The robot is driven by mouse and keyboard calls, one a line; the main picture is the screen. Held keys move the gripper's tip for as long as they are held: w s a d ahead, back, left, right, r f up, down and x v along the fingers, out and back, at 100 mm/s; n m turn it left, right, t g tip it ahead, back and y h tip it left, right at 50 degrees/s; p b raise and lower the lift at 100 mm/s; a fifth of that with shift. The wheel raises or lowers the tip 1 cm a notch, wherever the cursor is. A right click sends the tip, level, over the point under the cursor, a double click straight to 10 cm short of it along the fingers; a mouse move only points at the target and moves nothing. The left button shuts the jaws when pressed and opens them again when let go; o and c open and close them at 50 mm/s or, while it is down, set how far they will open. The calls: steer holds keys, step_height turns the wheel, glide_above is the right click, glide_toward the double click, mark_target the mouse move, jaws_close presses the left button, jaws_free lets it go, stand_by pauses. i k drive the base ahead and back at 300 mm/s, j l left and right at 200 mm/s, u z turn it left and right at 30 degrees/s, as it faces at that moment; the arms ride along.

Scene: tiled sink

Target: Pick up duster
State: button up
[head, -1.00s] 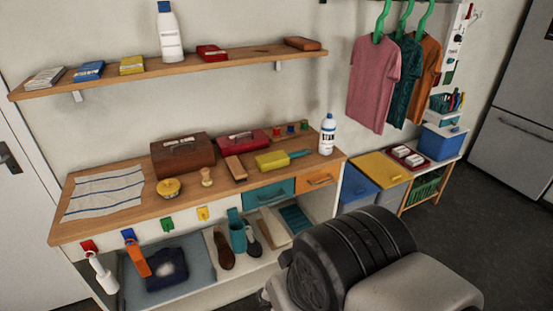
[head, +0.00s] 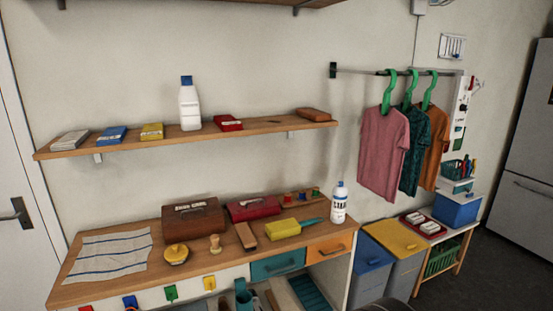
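The likeliest duster is a yellow block-shaped head (head: 283,229) with a teal handle (head: 313,221), lying on the wooden counter (head: 205,258) towards its right end. I cannot tell for certain that it is the duster. A brown wooden brush (head: 246,236) lies just left of it, and a white bottle with a blue cap (head: 339,205) stands to its right. My gripper is not in view.
A brown box (head: 193,218) and a red box (head: 254,208) stand behind on the counter. A wall shelf (head: 190,137) with several items hangs above it. Shirts (head: 383,155) hang right. Bins (head: 395,245) stand right of the counter. Dark floor shows at lower right.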

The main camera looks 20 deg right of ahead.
mark_target(275, 230)
steer(key=i+l, duration=0.4)
steer(key=l, duration=0.15)
steer(key=i+l, duration=0.45)
steer(key=l, duration=0.15)
steer(key=i+l, duration=0.4)
steer(key=l, duration=0.15)
steer(key=i+l, duration=0.45)
steer(key=l+u, duration=0.05)
steer(key=l, duration=0.05)
